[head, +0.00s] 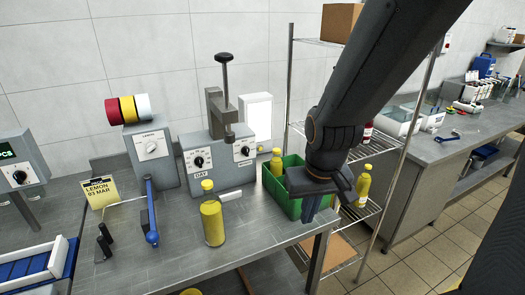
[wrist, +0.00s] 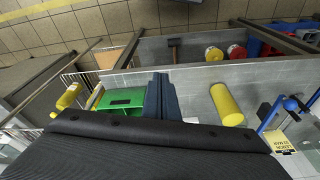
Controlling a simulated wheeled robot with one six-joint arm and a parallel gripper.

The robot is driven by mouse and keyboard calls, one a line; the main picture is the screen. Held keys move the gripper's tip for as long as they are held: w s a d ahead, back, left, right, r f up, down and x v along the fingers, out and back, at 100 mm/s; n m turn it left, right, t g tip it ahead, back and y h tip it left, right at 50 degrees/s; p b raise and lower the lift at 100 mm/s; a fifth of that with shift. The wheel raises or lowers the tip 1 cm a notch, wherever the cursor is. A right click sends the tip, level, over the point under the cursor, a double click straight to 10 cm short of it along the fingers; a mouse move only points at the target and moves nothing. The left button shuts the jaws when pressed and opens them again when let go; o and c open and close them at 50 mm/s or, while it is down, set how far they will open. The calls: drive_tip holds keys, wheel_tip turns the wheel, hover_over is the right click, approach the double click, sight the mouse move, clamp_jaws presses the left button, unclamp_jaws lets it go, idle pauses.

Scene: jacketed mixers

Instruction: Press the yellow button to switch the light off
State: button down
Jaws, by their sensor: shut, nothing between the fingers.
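My gripper (head: 311,207) points down at the right front of the green crate (head: 283,201), well to the right of the disc. In the wrist view the dark fingers (wrist: 164,97) are together and empty beside the crate (wrist: 122,98).
A yellow bottle (head: 212,216) stands at the bench's front middle, left of my gripper. A blue-handled lever (head: 151,212) and a lemon card (head: 99,192) are further left. A mixer with a tall black-knobbed post (head: 225,85) stands behind. A wire shelf (head: 371,208) is right.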

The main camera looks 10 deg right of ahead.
wheel_tip(320, 180, down, 8)
drive_tip(key=g+b, duration=0.1)
drive_tip(key=b, duration=0.5)
drive_tip(key=shift+f+b, duration=0.2)
drive_tip(key=shift+b, duration=0.2)
drive_tip(key=shift+a, duration=0.1)
drive_tip(key=shift+a, duration=0.25)
drive_tip(key=shift+d, duration=0.1)
